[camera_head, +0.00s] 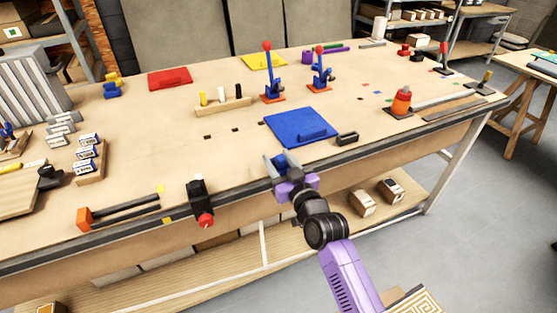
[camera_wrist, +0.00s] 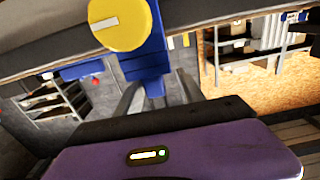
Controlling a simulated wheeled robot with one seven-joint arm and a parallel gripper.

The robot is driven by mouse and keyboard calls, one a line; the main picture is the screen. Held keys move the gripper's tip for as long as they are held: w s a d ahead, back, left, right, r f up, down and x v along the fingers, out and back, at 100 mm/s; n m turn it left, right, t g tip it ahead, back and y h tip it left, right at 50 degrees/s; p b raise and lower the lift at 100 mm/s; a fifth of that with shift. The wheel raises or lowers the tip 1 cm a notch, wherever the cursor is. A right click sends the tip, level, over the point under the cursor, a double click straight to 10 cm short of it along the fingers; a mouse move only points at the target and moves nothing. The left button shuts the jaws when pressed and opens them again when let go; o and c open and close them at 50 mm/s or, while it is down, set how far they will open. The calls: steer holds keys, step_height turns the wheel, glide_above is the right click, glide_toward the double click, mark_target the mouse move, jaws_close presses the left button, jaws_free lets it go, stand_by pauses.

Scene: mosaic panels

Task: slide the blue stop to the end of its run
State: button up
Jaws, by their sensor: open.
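In the wrist view a blue block-like part (camera_wrist: 146,66) with a round yellow face (camera_wrist: 119,25) stands just ahead of my gripper, its lower part between the two grey fingers. It looks like the blue stop, but its run is hard to make out. My gripper (camera_head: 281,161) is open at the front edge of the table in the head view, and it also shows in the wrist view (camera_wrist: 156,92). It covers most of what is at its tips there. I cannot tell whether the fingers touch the blue part.
The long wooden table (camera_head: 150,150) fills the head view. A blue panel (camera_head: 290,122) lies just behind my gripper, with a small black block (camera_head: 347,138) to its right. A black fixture with a red knob (camera_head: 205,221) sits at the front edge to the left.

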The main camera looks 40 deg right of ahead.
steer(key=shift+s+a+f+b, duration=0.1)
steer(key=shift+s+f+b, duration=0.05)
steer(key=shift+s+b, duration=0.2)
steer(key=b+v, duration=0.2)
steer(key=v, duration=0.4)
steer(key=shift+s+a, duration=0.15)
steer(key=shift+s, duration=0.35)
